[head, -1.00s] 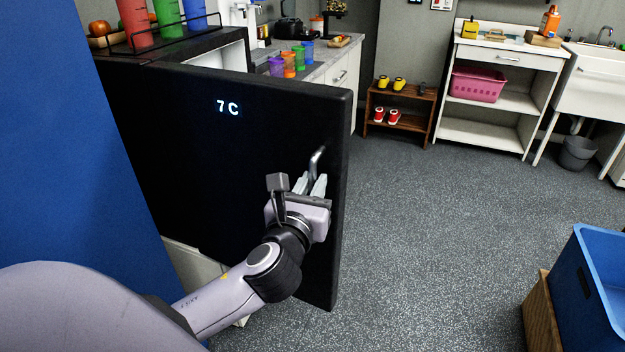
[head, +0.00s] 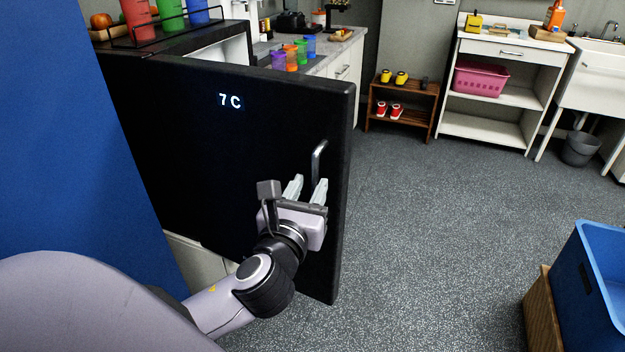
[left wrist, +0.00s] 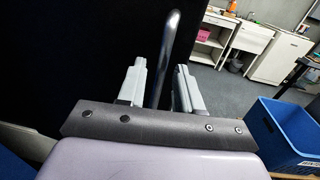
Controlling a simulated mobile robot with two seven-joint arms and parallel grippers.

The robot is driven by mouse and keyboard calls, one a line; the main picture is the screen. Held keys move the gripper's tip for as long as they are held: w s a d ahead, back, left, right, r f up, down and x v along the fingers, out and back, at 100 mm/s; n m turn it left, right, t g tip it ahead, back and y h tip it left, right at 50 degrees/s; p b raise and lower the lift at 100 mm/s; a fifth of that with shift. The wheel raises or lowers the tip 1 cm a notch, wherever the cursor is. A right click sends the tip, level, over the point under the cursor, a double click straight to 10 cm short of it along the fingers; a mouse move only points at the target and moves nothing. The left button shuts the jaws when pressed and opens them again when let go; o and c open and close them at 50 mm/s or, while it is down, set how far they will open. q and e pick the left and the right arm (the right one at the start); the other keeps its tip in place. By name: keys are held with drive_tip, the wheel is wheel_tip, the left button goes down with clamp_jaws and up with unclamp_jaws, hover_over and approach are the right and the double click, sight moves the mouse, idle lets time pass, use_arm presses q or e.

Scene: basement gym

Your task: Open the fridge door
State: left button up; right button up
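The black fridge door (head: 200,140) shows "7 C" and stands swung out from the fridge body, with a pale interior (head: 235,52) visible behind its top edge. Its grey metal handle (head: 318,160) is near the door's free edge. My left gripper (head: 306,188) is at the lower part of the handle, its fingers spread apart. In the left wrist view the handle (left wrist: 168,55) rises between the two parted fingers (left wrist: 160,88), with a gap at least on the right side. Contact on the left finger is unclear. My right gripper is not in view.
A rack with colored cups (head: 165,22) stands on top of the fridge. A blue wall panel (head: 70,130) is close on the left. A blue bin (head: 590,285) on a wooden box stands at lower right. The speckled floor (head: 430,220) between is clear.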

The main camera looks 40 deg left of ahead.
use_arm(q)
drive_tip(key=v, duration=0.4)
drive_tip(key=shift+w, duration=0.1)
idle(0.4)
drive_tip(key=s+d+f+n+g+h+p, duration=0.1)
drive_tip(key=d+f+n+g+h, duration=0.15)
drive_tip(key=f+n, duration=0.4)
drive_tip(key=s+d+f+n+g+h+p, duration=0.1)
drive_tip(key=d+f+n+g+h, duration=0.15)
drive_tip(key=f+n, duration=0.4)
drive_tip(key=s+d+f+n+g+h+p, duration=0.1)
drive_tip(key=s+f+n+h, duration=0.1)
drive_tip(key=s+f+n, duration=0.8)
wheel_tip(320, 180, down, 3)
drive_tip(key=n, duration=0.7)
drive_tip(key=shift+d+r+g+h+p, duration=0.2)
drive_tip(key=shift+d+g+h+p, duration=0.1)
drive_tip(key=shift+d+h+p, duration=0.1)
